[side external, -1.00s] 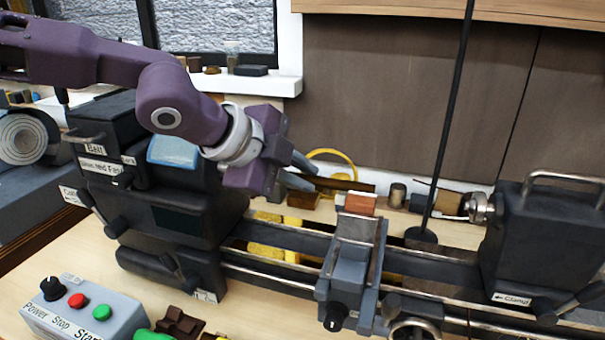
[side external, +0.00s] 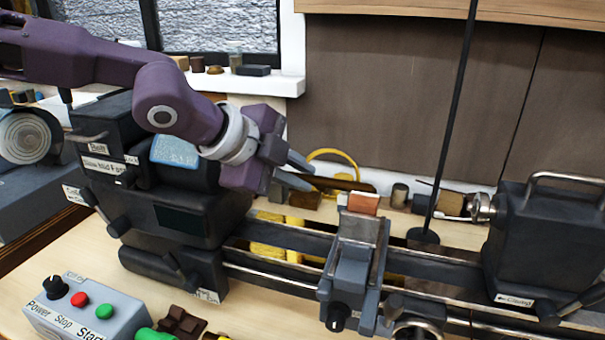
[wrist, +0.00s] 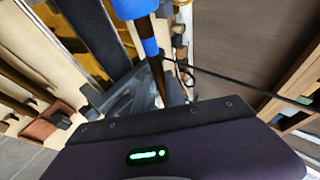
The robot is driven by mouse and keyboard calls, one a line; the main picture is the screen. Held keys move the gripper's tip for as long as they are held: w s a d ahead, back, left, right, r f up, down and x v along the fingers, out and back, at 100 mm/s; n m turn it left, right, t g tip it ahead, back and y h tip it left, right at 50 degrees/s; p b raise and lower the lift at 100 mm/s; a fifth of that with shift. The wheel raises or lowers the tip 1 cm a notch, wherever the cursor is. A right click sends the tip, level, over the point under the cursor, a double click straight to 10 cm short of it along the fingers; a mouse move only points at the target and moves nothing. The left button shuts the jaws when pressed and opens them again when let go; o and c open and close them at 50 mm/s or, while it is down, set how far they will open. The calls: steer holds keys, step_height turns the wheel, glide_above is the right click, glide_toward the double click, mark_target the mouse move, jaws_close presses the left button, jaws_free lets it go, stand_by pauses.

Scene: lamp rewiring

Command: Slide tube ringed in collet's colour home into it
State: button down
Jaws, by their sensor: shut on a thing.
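My gripper (side external: 303,172) is beside the headstock of a lathe-like machine, above its bed. Its fingers are shut on a thin brown tube (wrist: 157,76), which runs up the wrist view from between them. A blue band (wrist: 150,47) circles the tube. Just beyond it, at the top of the wrist view, is a wider blue cylinder (wrist: 134,8), which looks like the collet. The two are close and roughly in line; I cannot tell how deep the tube sits. In the side view a brown rod (side external: 345,184) shows at the fingertips; the collet is hidden there.
The headstock (side external: 180,210) stands left and the tailstock (side external: 548,240) right, with a tool carriage (side external: 355,250) between. A thin black post (side external: 450,120) rises behind the bed. A control box (side external: 80,312) is at front left.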

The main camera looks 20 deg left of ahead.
steer(key=shift+a, duration=1.15)
steer(key=c, duration=1.3)
jaws_free()
steer(key=v, duration=0.7)
steer(key=s+a+f+n+g+y, duration=0.1)
steer(key=s+a+n+y, duration=0.2)
steer(key=s+a+n, duration=0.35)
steer(key=s+a+f+n+y, duration=0.2)
steer(key=s+a+n+y, duration=0.15)
steer(key=s+a, duration=0.5)
steer(key=s+a+f+n+g, duration=0.1)
steer(key=s+a+n, duration=0.1)
steer(key=s+n, duration=0.3)
steer(key=s+a+f+n+g+h, duration=0.1)
steer(key=s+a+f+n, duration=0.1)
steer(key=s+n, duration=0.3)
steer(key=s, duration=0.4)
steer(key=shift+a+f, duration=0.25)
steer(key=shift+a, duration=0.1)
